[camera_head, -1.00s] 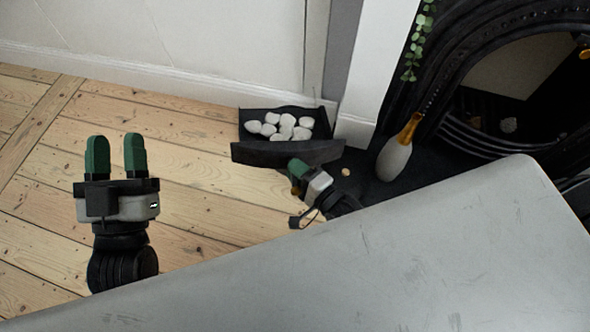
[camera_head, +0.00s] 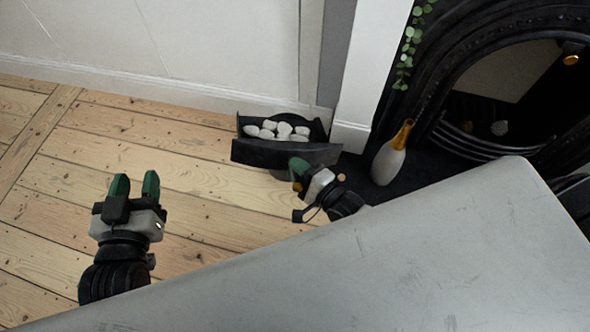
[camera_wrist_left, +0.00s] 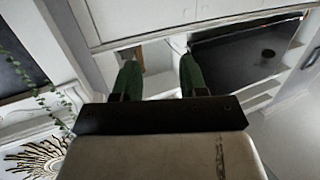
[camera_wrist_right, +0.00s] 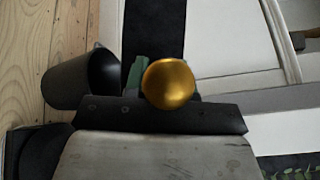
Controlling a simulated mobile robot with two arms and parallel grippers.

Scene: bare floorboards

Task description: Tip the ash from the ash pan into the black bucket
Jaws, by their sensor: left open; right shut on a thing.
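The black ash pan (camera_head: 262,152) is in the head view near the wall, with several whitish lumps (camera_head: 283,129) in it. My right gripper (camera_head: 297,170) is at its front and shut; in the right wrist view a round brass knob (camera_wrist_right: 168,84) sits at its fingers. My left gripper (camera_head: 135,186) is open and empty over the floor, far left of the pan.
A white vase with a gold neck (camera_head: 389,163) stands right of the pan, by the black fireplace (camera_head: 452,75). A large grey surface (camera_head: 420,250) fills the foreground. The floorboards (camera_head: 120,140) left of the pan are clear.

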